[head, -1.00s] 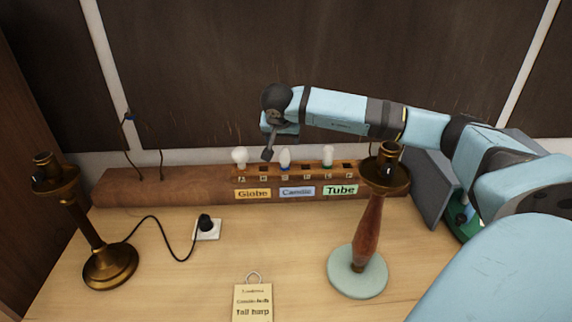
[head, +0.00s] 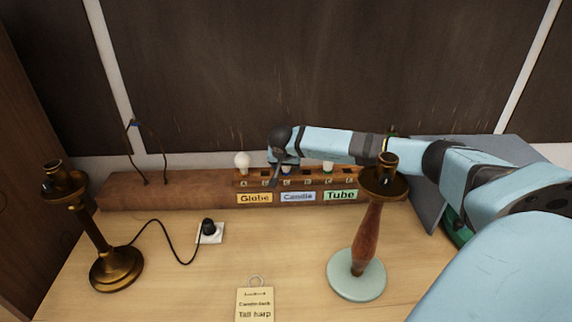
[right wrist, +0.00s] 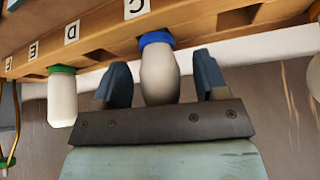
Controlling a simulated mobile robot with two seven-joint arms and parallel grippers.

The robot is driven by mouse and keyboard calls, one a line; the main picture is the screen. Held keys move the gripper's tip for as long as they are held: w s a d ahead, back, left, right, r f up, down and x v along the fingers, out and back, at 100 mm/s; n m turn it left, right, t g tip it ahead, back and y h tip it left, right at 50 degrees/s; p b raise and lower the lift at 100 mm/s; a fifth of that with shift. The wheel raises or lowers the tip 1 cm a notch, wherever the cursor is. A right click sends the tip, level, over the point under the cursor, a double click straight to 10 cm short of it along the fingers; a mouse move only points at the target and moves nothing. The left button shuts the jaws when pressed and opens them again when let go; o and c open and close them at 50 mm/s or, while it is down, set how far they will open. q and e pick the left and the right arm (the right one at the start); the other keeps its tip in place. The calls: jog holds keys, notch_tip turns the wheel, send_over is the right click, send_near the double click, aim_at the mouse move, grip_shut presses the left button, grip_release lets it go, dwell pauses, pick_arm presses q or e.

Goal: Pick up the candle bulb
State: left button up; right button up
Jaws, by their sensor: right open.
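The candle bulb (right wrist: 160,75) is white with a blue collar and sits in the rack at the slot marked C. My right gripper (right wrist: 161,75) is open, with one finger on each side of the bulb; the right wrist view shows gaps between bulb and fingers. In the head view my right gripper (head: 277,172) is down at the rack and covers most of the candle bulb; only its blue collar (head: 286,171) shows. The Candle label (head: 298,197) is on the rack's front below. My left gripper is not in view.
A globe bulb (head: 242,161) and a green-collared tube bulb (head: 328,167) stand in the rack (head: 215,187) on either side. A lamp with a wooden stem (head: 368,240) stands in front, near my right arm. A brass lamp (head: 95,235) and plug (head: 208,228) are at left.

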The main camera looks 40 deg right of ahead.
jog(key=shift+c, duration=0.5)
jog(key=c, duration=0.9)
